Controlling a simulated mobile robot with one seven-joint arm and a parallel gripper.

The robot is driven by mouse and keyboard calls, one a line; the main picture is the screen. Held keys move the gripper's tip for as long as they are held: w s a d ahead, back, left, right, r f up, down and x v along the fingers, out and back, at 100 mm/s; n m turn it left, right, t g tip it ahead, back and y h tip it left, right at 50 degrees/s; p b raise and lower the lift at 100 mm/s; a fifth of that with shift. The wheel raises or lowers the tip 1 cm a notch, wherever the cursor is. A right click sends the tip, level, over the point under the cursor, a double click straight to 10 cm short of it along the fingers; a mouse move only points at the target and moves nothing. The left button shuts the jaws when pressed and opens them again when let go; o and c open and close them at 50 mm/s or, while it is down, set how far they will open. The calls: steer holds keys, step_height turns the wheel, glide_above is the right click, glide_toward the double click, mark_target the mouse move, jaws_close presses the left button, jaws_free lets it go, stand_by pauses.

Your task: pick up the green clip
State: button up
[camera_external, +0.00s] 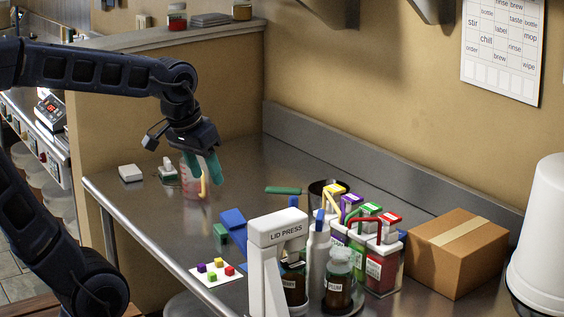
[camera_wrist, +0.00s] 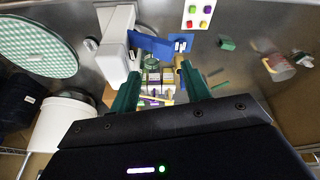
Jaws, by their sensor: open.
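In the wrist view a thin green bar (camera_wrist: 219,86), likely the same piece, shows just right of the right finger. My gripper (camera_external: 203,172) has teal fingers and hangs above the table's left part, left of the clip and apart from it. In the wrist view my gripper (camera_wrist: 158,72) is open, with its fingers spread and nothing clearly held. A smaller green block (camera_external: 220,234) lies by the blue piece.
A white lid press (camera_external: 270,262) stands at the front. Several containers with coloured tops (camera_external: 372,235) and a cardboard box (camera_external: 457,250) crowd the right. The table between jar and clip is mostly clear.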

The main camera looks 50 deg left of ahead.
steer(key=w+a+f+n+g, duration=0.1)
steer(key=w+a+f+n, duration=0.25)
steer(key=w+a, duration=0.45)
steer(key=n+g, duration=0.3)
steer(key=n, duration=0.7)
glide_above(221, 228)
step_height(221, 228, down, 17)
steer(key=shift+m, duration=0.25)
step_height(221, 228, down, 10)
steer(key=shift+s+f, duration=0.1)
steer(key=shift+f, duration=0.15)
jaws_close()
